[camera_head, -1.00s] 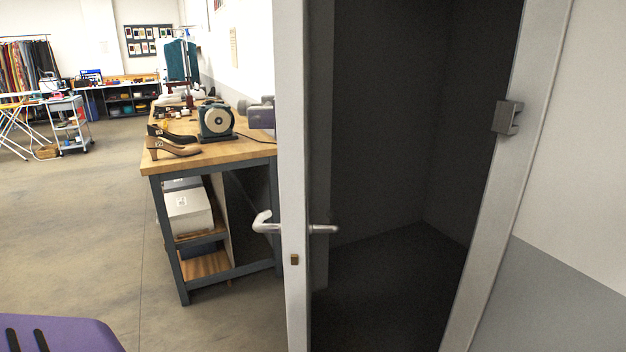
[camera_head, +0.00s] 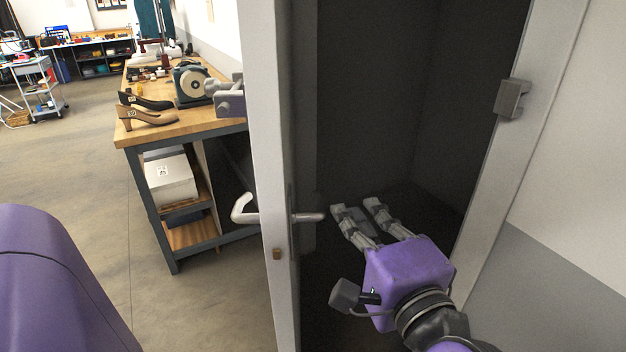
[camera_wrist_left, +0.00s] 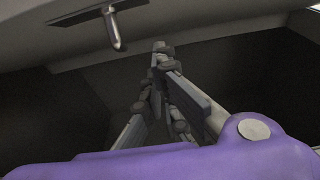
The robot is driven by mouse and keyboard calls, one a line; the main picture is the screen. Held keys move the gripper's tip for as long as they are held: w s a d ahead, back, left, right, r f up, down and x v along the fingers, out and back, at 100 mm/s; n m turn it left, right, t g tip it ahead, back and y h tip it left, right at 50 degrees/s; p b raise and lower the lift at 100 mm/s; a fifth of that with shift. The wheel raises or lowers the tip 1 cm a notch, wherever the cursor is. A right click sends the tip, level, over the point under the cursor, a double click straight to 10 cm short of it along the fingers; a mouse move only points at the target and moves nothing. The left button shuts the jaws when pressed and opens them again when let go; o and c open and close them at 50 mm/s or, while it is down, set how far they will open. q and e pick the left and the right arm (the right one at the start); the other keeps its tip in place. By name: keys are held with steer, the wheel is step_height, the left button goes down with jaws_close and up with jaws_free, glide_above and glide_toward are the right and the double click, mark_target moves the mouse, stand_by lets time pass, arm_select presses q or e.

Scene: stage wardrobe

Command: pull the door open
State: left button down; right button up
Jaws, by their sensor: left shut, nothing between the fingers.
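The door (camera_head: 270,130) is pale and stands ajar, seen nearly edge-on, with a dark space to its right. One lever handle (camera_head: 240,208) is on its left face. Another lever handle (camera_head: 308,217) is on its right face and also shows in the left wrist view (camera_wrist_left: 116,30). My left gripper (camera_head: 355,208) is purple with grey fingers. It is in the doorway, right of the right-face handle and apart from it. Its fingers (camera_wrist_left: 158,50) meet at the tips in the left wrist view, shut and empty. My right gripper is not in view.
The door frame (camera_head: 530,100) with a grey strike block (camera_head: 512,98) stands to the right of the opening. A workbench (camera_head: 190,125) with shoes and a grinder is close behind the door on the left. Floor (camera_head: 95,180) is clear further left.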

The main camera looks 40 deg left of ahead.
arm_select(q)
steer(key=w+a+p, duration=0.1)
steer(key=a, duration=0.2)
steer(key=w+a+p, duration=0.1)
steer(key=a, duration=0.2)
steer(key=w+a+p, duration=0.1)
steer(key=a+p, duration=0.1)
steer(key=a, duration=0.1)
steer(key=shift+r, duration=0.2)
steer(key=shift+s+a+f, duration=0.15)
steer(key=shift+s+a, duration=0.25)
steer(key=shift+s, duration=0.1)
steer(key=shift+a, duration=0.1)
